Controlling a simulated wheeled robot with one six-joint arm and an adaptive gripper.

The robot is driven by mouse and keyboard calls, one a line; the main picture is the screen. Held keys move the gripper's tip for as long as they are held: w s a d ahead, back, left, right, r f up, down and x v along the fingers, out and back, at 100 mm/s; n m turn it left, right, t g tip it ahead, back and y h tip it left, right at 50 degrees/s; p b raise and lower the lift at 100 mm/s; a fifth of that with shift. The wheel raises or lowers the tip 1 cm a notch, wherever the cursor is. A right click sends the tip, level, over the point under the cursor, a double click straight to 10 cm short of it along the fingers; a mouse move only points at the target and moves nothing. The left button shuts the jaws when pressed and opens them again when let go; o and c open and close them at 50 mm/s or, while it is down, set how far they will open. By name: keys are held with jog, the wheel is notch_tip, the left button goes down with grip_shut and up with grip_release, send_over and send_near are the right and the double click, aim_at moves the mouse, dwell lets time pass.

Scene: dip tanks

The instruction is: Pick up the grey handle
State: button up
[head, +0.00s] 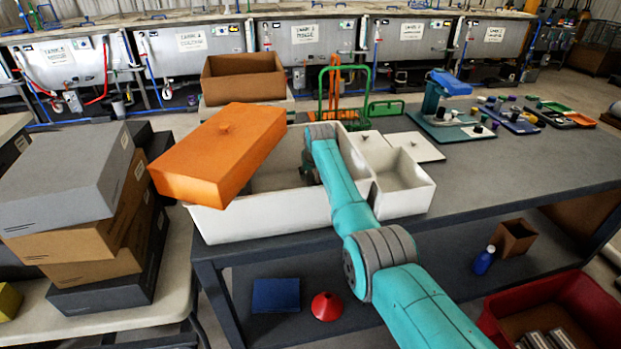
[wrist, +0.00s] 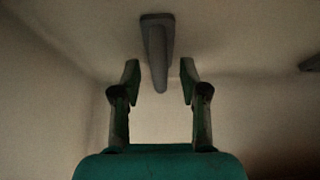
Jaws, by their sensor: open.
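The grey handle (wrist: 157,38) shows in the wrist view as a dark grey bar with a wider flat end at the top. My gripper (wrist: 160,72) is open, with one green finger on each side of the handle's lower part. A gap shows between each finger and the handle, so they look apart. Pale walls surround them. In the head view my arm reaches into the large white bin (head: 265,222) on the table, and its end, the gripper and the handle are hidden there.
An orange lidded box (head: 217,155) covers part of the white bin's left side. A smaller white compartment (head: 405,203) adjoins it on the right. A green wire rack (head: 343,95) stands behind. A brown open box (head: 243,80) is at the back left. The table's right front (head: 500,175) is clear.

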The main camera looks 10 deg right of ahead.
grip_shut()
dwell(0.3)
